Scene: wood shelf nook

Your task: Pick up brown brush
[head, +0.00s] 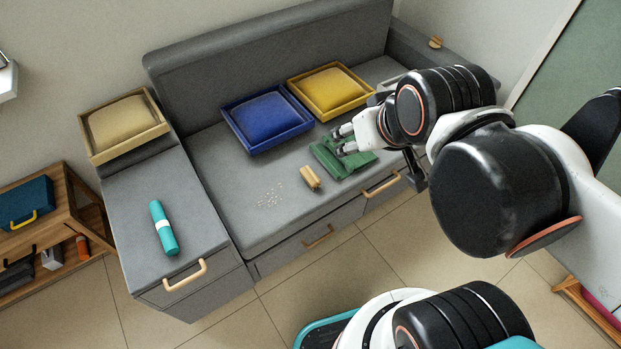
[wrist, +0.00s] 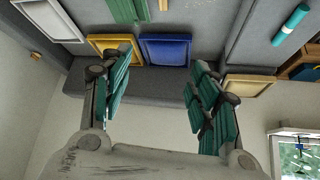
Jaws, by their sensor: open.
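The brown brush (head: 311,178) appears to be the small tan block lying on the grey sofa seat, near its front edge. In the wrist view a small tan piece (wrist: 163,4) shows at the top edge, mostly cut off. My gripper (head: 343,139) is above the folded green cloth (head: 352,168), up and to the right of the brush and apart from it. In the wrist view my gripper (wrist: 158,92) has its two teal-padded fingers spread wide with nothing between them.
A blue tray (head: 265,150) and a yellow tray (head: 370,95), each with a cushion, stand behind on the seat. White crumbs (head: 270,195) lie left of the brush. A teal cylinder (head: 158,215) and a beige tray (head: 95,150) are on the left side unit.

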